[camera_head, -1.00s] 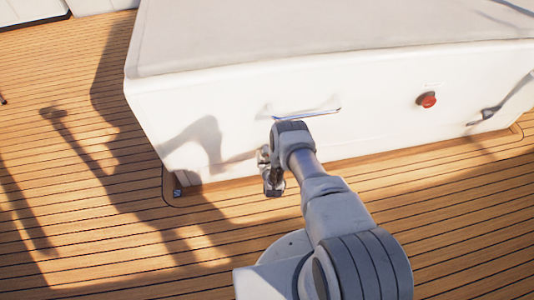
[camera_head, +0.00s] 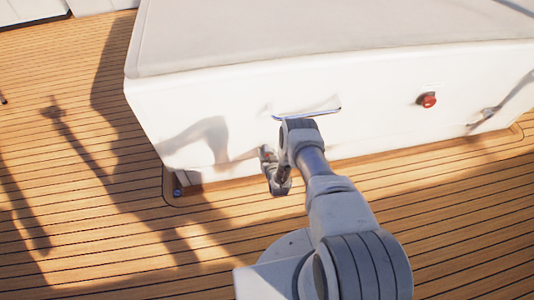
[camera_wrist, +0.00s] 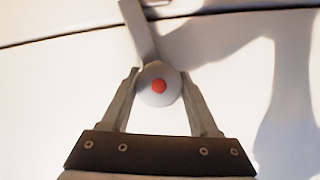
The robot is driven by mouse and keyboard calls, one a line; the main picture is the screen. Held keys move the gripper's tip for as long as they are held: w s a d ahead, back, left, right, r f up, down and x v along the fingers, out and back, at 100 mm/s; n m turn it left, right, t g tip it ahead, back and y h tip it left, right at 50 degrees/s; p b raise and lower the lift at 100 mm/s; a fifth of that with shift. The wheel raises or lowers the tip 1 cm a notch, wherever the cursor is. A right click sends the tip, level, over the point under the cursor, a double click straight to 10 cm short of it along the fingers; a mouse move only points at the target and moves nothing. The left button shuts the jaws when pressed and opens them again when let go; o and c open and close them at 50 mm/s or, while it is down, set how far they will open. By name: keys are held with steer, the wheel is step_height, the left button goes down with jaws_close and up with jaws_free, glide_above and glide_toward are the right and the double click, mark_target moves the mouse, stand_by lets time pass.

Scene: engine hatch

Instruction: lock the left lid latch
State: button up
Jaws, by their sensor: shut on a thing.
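The left lid latch (camera_wrist: 147,92) fills the middle of the wrist view. It has a round pale knob with a red centre and a grey lever arm running up and slightly left from it. My gripper (camera_wrist: 160,80) is shut on the knob, with one finger on each side. In the head view my gripper (camera_head: 272,172) is low against the white front of the engine hatch (camera_head: 370,120), below the handle. The latch is not clearly visible there, being behind or beside my gripper and wrist.
A chrome-edged handle (camera_head: 322,112) sits on the hatch front just above my wrist. A red button (camera_head: 427,100) is farther right, and a metal fitting (camera_head: 487,115) shows near the right end. The teak deck (camera_head: 120,240) is open at left.

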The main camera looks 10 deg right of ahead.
steer(key=shift+d+m+y, duration=0.15)
steer(key=shift+m+y, duration=0.55)
steer(key=shift+m, duration=0.3)
steer(key=o, duration=1.3)
steer(key=shift+o, duration=0.2)
steer(key=shift+s, duration=0.1)
